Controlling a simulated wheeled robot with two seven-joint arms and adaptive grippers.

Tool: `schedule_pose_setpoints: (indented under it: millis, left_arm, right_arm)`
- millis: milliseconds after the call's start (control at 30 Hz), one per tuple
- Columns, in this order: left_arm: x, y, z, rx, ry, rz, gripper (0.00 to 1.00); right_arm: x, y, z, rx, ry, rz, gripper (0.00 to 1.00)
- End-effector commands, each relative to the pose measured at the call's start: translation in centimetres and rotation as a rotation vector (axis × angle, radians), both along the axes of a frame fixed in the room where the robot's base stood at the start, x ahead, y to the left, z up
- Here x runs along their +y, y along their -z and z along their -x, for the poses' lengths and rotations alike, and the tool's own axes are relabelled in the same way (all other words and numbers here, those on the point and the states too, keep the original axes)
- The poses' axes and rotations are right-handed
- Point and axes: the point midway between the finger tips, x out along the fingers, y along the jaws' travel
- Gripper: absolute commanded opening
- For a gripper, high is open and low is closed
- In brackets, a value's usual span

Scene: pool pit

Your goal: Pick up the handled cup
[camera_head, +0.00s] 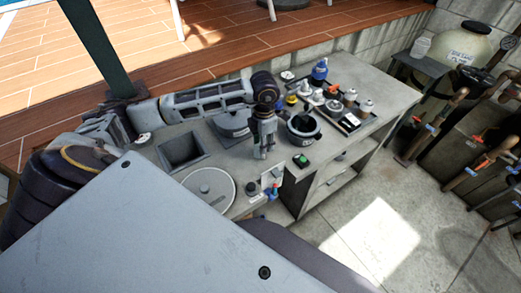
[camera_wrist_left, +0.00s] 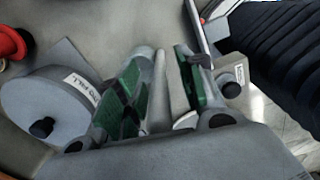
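A dark round vessel with a pale inside (camera_head: 302,129) stands on the grey counter, right of my left gripper; it may be the handled cup, but I cannot make out a handle clearly. My left gripper (camera_head: 264,154) points down over the counter, apart from that vessel in the head view. In the left wrist view its two green-padded fingers (camera_wrist_left: 160,88) are spread with a gap between them. A thin pale shape shows in the gap; I cannot tell what it is or whether it is touched. My right gripper is not in view.
The counter (camera_head: 232,159) has a square sink recess (camera_head: 181,152) and a round lid (camera_head: 209,190). A small green-topped box (camera_head: 301,161) sits near the front edge. A labelled grey round container (camera_wrist_left: 45,105) is left of the fingers.

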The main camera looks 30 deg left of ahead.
Motion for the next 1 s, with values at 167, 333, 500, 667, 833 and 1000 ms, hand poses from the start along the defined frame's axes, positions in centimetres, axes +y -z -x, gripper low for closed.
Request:
schedule_pose_setpoints:
  millis: [167, 333, 500, 667, 833, 1000]
  left_arm:
    - [0.0, 0.0, 0.0, 0.0, 0.0, 0.0, 0.12]
    - [0.0, 0.0, 0.0, 0.0, 0.0, 0.0, 0.0]
    - [0.0, 0.0, 0.0, -0.001, 0.0, 0.001, 0.0]
    - [0.0, 0.0, 0.0, -0.001, 0.0, 0.001, 0.0]
    - [0.0, -0.3, 0.0, -0.001, 0.0, 0.0, 0.0]
    - [0.0, -1.5, -0.1, -0.003, 0.0, 0.001, 0.0]
  right_arm:
    - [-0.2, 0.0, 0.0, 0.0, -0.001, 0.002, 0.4]
    - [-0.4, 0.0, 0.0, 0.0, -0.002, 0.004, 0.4]
    - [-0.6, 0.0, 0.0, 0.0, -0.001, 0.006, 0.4]
    - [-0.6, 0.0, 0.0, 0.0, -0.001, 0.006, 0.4]
    - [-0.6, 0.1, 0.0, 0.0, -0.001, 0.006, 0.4]
    - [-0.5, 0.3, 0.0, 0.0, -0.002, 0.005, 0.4]
